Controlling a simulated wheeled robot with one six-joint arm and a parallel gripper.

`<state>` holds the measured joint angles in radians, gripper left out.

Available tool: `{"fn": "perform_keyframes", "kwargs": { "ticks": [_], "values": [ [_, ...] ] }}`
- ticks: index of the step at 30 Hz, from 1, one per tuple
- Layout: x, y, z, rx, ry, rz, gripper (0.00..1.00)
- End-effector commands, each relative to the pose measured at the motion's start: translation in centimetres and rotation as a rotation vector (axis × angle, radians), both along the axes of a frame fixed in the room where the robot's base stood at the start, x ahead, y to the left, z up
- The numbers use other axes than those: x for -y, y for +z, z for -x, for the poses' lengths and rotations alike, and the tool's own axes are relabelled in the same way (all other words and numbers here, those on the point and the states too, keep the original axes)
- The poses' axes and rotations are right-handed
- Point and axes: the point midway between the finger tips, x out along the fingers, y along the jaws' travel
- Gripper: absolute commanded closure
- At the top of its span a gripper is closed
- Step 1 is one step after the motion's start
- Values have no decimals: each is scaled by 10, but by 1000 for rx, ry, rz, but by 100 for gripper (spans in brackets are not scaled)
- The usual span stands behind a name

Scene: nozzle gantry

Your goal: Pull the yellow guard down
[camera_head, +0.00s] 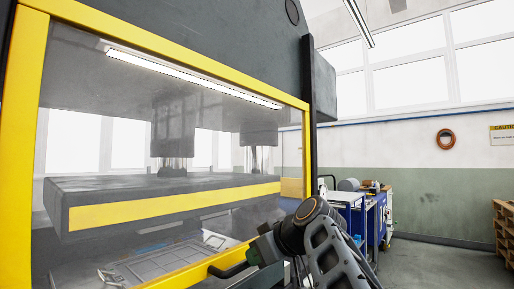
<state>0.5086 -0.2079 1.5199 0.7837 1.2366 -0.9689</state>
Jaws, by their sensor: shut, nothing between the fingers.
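The yellow guard (18,150) is a large yellow frame around a clear pane on the front of a dark grey press. Its top, left side, right side and part of its lower bar show; the lower left corner is out of view. A black curved handle (226,270) shows at the lower bar. My gripper (253,256) is at the lower middle, beside the right end of this handle. It is shut with nothing held. I cannot tell whether it touches the handle; my arm hides part of the lower right of the frame.
Behind the pane is a thick grey platen (150,190) with a yellow front strip, above a grey bed (165,268). A blue cart (375,222) with items on top stands to the right.

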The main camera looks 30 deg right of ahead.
Motion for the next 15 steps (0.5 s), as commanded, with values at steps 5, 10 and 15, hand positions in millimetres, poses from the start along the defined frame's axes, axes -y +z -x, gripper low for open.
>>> {"fn": "perform_keyframes", "kwargs": {
  "ticks": [5,10,15],
  "values": [
    [0,-56,-1,-1,0,-2,100],
    [0,-70,-1,1,-1,-2,100],
    [0,-70,-1,0,0,-2,100]
  ]
}}
